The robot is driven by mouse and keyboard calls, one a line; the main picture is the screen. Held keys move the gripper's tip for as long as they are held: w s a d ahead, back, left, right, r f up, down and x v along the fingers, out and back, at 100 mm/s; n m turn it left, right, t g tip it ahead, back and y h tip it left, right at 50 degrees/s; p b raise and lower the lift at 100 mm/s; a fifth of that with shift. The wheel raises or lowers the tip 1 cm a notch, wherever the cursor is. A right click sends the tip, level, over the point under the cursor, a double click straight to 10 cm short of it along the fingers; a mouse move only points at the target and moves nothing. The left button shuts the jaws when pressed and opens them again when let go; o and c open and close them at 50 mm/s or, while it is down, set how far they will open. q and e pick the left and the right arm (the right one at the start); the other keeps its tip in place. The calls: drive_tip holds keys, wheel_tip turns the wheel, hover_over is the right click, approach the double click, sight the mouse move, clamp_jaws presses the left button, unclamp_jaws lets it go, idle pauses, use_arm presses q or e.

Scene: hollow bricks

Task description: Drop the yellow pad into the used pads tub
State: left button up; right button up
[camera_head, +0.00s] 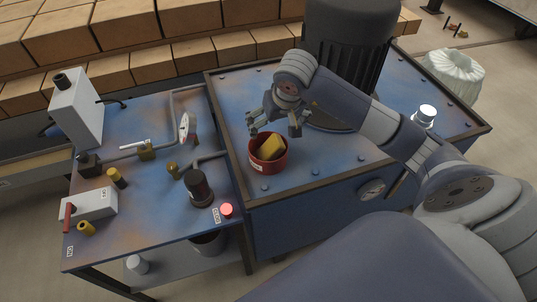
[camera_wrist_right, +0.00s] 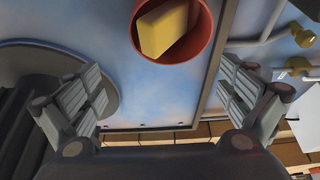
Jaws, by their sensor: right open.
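The yellow pad (camera_head: 270,147) lies tilted inside a round red tub (camera_head: 268,165) on the blue machine top. A pale label shows on the tub's front, too small to read. In the right wrist view, the pad (camera_wrist_right: 163,30) sits within the red rim of the tub (camera_wrist_right: 207,25). My right gripper (camera_head: 278,128) is open and empty, just above and behind the tub. Its spread fingers (camera_wrist_right: 162,95) show at both sides in the right wrist view, apart from the pad. My left gripper is not in view.
A dark ribbed motor (camera_head: 345,45) stands behind my right arm. The lower blue table (camera_head: 135,215) at left carries pipes, a gauge (camera_head: 184,127), a dark cylinder (camera_head: 198,187) and a red button (camera_head: 226,210). A white bag (camera_head: 455,72) stands at right.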

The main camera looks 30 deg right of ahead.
drive_tip(key=v, duration=1.1)
drive_tip(key=shift+s, duration=0.1)
